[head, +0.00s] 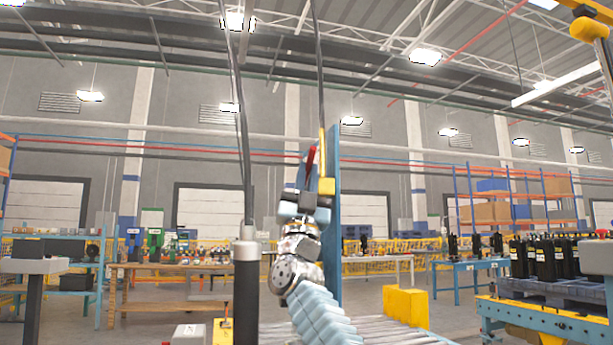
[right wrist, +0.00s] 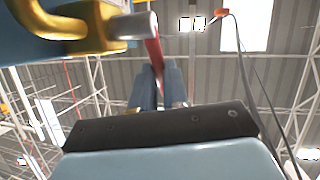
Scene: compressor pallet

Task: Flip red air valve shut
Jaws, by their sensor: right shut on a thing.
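The red valve handle (head: 311,160) stands nearly upright, tilted a little, beside a yellow pipe (head: 322,153) on a tall blue post (head: 334,220). My right gripper (head: 306,180) is raised to it from below and shut on its lower part. In the right wrist view the red handle (right wrist: 154,55) runs down between the two blue-grey fingers (right wrist: 160,80). The handle meets a silver fitting (right wrist: 138,27) at the end of a brass-coloured pipe (right wrist: 92,28). The fingers hide the handle's gripped end. My left gripper is not in view.
A yellow block (head: 405,306) stands by the roller conveyor (head: 370,333) right of the post. A dark pole with a cable (head: 246,285) rises left of my right arm. Black bottle-like units (head: 545,260) stand on a pallet at far right.

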